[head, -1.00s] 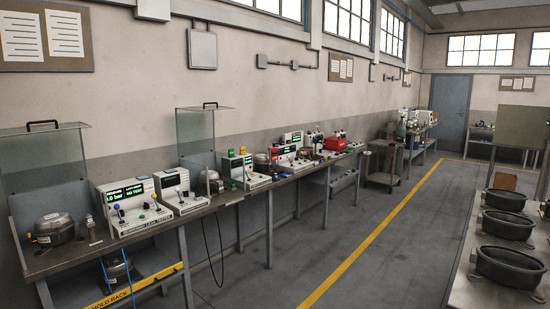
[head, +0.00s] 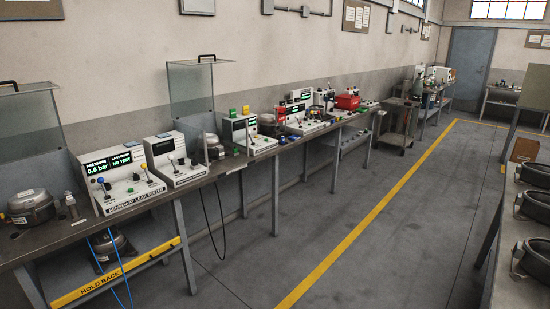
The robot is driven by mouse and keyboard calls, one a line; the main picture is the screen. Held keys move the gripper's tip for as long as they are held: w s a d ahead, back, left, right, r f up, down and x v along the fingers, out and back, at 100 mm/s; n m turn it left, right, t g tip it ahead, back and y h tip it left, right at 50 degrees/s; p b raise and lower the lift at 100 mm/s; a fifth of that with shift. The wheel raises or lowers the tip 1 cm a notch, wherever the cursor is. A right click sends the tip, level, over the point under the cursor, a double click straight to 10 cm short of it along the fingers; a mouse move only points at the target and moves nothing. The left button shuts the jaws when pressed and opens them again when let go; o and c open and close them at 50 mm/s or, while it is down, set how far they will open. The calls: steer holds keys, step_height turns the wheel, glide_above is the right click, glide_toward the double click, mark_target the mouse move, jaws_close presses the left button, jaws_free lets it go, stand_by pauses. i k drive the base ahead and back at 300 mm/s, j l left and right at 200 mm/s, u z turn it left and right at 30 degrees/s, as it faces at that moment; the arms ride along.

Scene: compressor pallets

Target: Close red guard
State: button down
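Two clear guard panels with black handles stand raised at the bench's back edge, one at the far left (head: 30,125) and one in the middle left (head: 190,95). Neither panel looks red. A red object (head: 347,102) sits farther along the bench; it is too small to tell whether it is a guard. Small red parts also show near a white tester (head: 248,135), too small to make out. My gripper is not in view.
The long bench (head: 90,228) along the left wall holds white testers (head: 120,180) and a metal compressor (head: 32,204). A yellow hold rack bar (head: 115,273) runs below. A cart (head: 398,125) stands beyond. Round dark housings (head: 535,206) are at right. The aisle floor between is clear.

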mark_target(282, 112)
steer(key=i+j+u, duration=0.1)
steer(key=i, duration=2.4)
steer(key=i+l+u, duration=0.1)
steer(key=i, duration=2.35)
